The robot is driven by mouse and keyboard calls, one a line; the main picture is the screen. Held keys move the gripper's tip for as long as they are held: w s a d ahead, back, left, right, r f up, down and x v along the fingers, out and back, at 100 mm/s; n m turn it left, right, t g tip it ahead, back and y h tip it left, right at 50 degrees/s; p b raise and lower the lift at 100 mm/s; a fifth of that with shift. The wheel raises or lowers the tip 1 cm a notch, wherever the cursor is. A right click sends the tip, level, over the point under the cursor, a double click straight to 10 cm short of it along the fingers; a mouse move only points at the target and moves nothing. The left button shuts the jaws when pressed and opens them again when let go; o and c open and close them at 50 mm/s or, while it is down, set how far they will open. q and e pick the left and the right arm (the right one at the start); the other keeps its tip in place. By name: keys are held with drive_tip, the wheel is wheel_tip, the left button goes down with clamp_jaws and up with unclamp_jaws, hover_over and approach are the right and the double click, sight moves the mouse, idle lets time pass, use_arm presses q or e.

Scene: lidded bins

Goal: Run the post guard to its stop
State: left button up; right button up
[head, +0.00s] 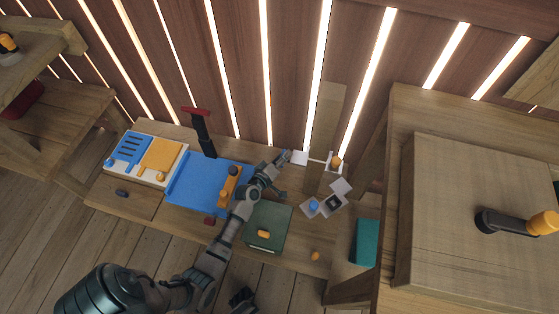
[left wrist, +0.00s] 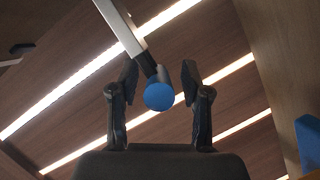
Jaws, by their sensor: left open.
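A white bar assembly (head: 318,160), which looks like the post guard, crosses a wooden upright (head: 327,115) at the back of the bench, with an orange knob (head: 336,162) at its right. My left gripper (head: 283,160) is at its left end. In the left wrist view a white bar (left wrist: 124,28) runs down to a blue round-ended handle (left wrist: 159,97). The handle lies between the open fingers of my left gripper (left wrist: 160,90), with no clear contact. A dark part at the bottom of the head view may be my right gripper (head: 243,298); its fingers are unclear.
A teal block (head: 364,243) stands right, beside a larger wooden table (head: 398,240).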

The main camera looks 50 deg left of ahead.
use_arm(q)
drive_tip(key=v, duration=1.1)
drive_tip(key=shift+s, duration=0.4)
